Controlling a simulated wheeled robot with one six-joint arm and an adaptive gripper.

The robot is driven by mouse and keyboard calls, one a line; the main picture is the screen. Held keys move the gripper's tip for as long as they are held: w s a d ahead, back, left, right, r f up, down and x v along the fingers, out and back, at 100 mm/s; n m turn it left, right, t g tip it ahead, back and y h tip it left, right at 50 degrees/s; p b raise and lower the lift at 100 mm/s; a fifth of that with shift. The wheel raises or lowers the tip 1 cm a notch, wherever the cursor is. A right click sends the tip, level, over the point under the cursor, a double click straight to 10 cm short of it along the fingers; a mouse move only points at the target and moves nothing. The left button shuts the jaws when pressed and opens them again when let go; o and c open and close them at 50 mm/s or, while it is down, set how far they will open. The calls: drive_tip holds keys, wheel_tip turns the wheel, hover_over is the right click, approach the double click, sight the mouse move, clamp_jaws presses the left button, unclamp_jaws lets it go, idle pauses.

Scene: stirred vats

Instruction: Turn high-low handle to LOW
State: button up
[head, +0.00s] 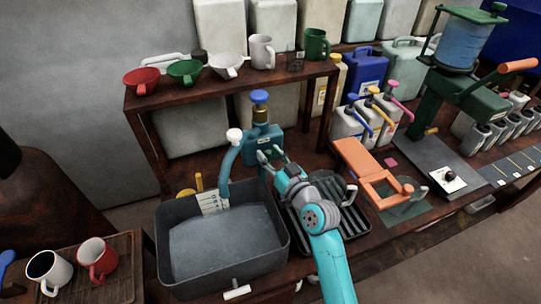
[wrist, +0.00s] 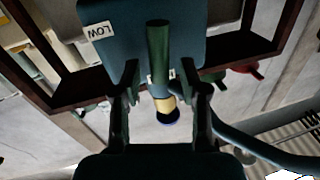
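The teal valve box (head: 259,152) stands behind the grey basin, with a brass collar and blue knob (head: 259,97) on top. In the wrist view the box face (wrist: 125,45) carries a white LOW label (wrist: 97,31) at upper left. A dark green handle (wrist: 158,50) stands out in front of the face, covering most of a second white label (wrist: 160,76) that I cannot read. My gripper (head: 271,156) is at the box; in the wrist view (wrist: 160,72) its fingers are apart on either side of the handle, with visible gaps. The head view barely shows the handle.
A black drip rack (head: 352,218) lies under my arm. A wooden shelf (head: 225,90) with funnels and mugs stands above and behind. An orange lever device (head: 362,165) stands to the right.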

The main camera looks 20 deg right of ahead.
drive_tip(key=s+d, duration=0.2)
drive_tip(key=s, duration=0.9)
drive_tip(key=shift+s+d+f, duration=0.15)
drive_tip(key=shift+s+d, duration=0.05)
drive_tip(key=shift+s, duration=0.2)
